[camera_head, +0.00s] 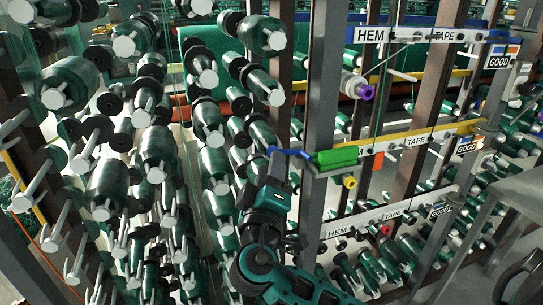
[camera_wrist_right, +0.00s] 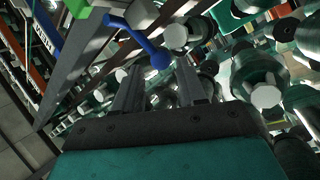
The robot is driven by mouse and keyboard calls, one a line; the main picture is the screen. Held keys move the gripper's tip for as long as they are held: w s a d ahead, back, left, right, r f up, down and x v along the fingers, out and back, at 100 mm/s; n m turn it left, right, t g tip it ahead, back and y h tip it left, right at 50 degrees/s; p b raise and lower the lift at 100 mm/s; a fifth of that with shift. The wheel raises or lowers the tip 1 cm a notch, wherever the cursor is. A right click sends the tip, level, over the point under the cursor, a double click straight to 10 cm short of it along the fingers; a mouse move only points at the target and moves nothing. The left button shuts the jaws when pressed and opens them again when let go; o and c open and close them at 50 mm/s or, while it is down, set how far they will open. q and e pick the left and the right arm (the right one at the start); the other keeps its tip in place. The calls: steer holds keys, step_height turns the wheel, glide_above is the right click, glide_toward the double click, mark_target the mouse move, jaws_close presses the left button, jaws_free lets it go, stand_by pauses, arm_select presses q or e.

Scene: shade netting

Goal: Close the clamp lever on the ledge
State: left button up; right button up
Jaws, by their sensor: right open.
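The clamp lever (camera_head: 289,152) is a blue bar that sticks out to the left from the grey ledge (camera_head: 322,171) on the post. A bright green block (camera_head: 338,158) sits on the ledge beside the lever's right end. In the right wrist view the blue lever (camera_wrist_right: 138,40) ends in a round knob just beyond my fingertips, and the green block (camera_wrist_right: 78,8) is at the top left. My right gripper (camera_head: 275,166) is just below the lever's free end. Its two fingers (camera_wrist_right: 158,80) are apart with nothing between them. I cannot tell whether they touch the lever. My left gripper is not in view.
Racks of dark green thread spools (camera_head: 107,185) crowd the left and centre. Dark upright posts (camera_head: 322,75) and label rails reading HEM, TAPE and GOOD (camera_head: 416,140) stand to the right. A grey table (camera_head: 515,200) is at the right edge. Free room around the gripper is narrow.

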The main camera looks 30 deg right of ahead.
steer(key=shift+x, duration=1.45)
steer(key=shift+c, duration=0.2)
jaws_close()
